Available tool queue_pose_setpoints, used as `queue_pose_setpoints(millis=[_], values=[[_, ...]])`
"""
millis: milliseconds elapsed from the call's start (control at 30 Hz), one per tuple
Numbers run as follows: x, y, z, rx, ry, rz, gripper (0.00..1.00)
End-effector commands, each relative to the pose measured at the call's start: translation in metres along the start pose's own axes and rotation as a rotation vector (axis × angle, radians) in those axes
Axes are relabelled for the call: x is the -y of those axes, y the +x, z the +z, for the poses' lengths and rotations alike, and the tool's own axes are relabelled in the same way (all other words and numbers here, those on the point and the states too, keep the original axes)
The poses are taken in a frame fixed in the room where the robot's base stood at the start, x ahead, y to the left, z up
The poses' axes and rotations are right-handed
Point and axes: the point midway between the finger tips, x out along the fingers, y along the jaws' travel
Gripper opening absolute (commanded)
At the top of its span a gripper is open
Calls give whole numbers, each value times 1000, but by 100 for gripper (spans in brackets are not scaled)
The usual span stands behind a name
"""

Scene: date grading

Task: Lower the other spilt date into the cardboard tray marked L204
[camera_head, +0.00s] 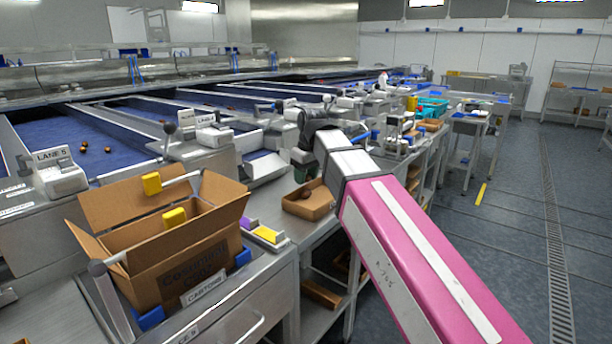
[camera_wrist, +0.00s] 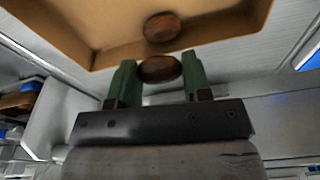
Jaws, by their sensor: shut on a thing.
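A brown date (camera_wrist: 160,69) sits between the two green fingers of my gripper (camera_wrist: 158,62) in the wrist view, and the fingers are shut on it. Beyond it lies a second brown date (camera_wrist: 161,27) inside a cardboard tray (camera_wrist: 240,34). The held date is close to the tray's near rim in that picture; its height above the tray is hard to tell. In the head view the open tray (camera_head: 318,207) stands on the metal bench, with my gripper (camera_head: 303,173) just above its far side. No L204 marking can be read.
A large open carton (camera_head: 190,265) stands left of the tray, with a yellow and purple item (camera_head: 262,235) between them. Lane belts with loose dates (camera_head: 95,148) lie further left. Other benches with trays (camera_head: 432,125) stand behind.

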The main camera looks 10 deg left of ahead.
Motion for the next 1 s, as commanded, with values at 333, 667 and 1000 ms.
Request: queue_pose_setpoints(millis=[333, 667, 1000], values=[[0, 2, 0, 0, 0, 0, 37], [0, 6, 1, 1, 0, 0, 37], [0, 10, 2, 0, 0, 0, 37]])
